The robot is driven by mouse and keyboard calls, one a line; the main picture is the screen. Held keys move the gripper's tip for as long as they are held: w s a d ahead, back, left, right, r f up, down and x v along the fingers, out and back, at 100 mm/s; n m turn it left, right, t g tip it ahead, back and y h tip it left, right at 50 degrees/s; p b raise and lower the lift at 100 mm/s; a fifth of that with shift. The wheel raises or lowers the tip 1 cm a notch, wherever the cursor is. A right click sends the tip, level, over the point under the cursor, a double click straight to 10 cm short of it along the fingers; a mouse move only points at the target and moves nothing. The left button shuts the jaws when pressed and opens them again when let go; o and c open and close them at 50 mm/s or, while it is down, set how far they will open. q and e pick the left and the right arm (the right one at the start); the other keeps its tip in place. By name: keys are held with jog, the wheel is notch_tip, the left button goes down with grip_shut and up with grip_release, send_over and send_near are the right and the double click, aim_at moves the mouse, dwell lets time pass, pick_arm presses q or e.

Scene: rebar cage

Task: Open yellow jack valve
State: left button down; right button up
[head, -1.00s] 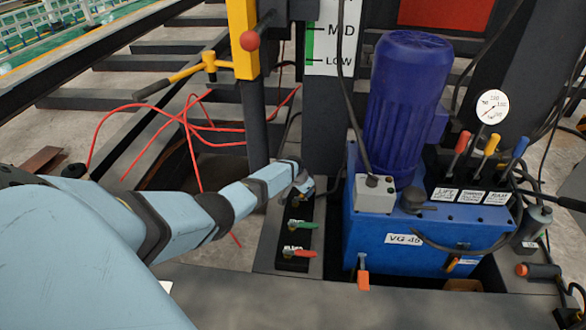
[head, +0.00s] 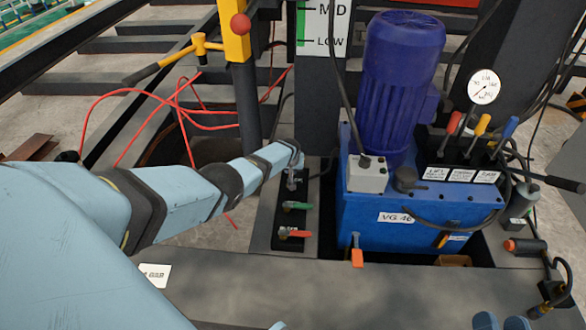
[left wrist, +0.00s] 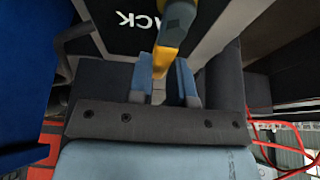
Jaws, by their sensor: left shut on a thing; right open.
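The yellow jack valve handle (left wrist: 168,58) shows in the left wrist view, between the two blue fingers of my left gripper (left wrist: 163,80), which is shut on it. A plate with the upside-down letters "ACK" (left wrist: 140,28) is just beyond the fingers. In the head view my left gripper (head: 293,172) is at the far end of the black valve strip (head: 268,222), and it hides most of the yellow handle. My right gripper (head: 502,322) is open and empty at the bottom edge, with only its blue fingertips showing.
A green-handled valve (head: 297,206) and a red-handled valve (head: 295,233) sit nearer on the strip. A blue pump unit (head: 360,218) stands close on the right. A yellow post (head: 237,35) and red hoses (head: 150,95) are behind and to the left.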

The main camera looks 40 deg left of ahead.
pick_arm(q)
jog(key=shift+s, duration=0.15)
jog(key=shift+f+n, duration=0.1)
jog(key=shift+n, duration=0.2)
pick_arm(e)
jog(key=shift+f, duration=0.1)
pick_arm(q)
jog(key=c, duration=1)
grip_release()
jog(key=shift+c, duration=0.2)
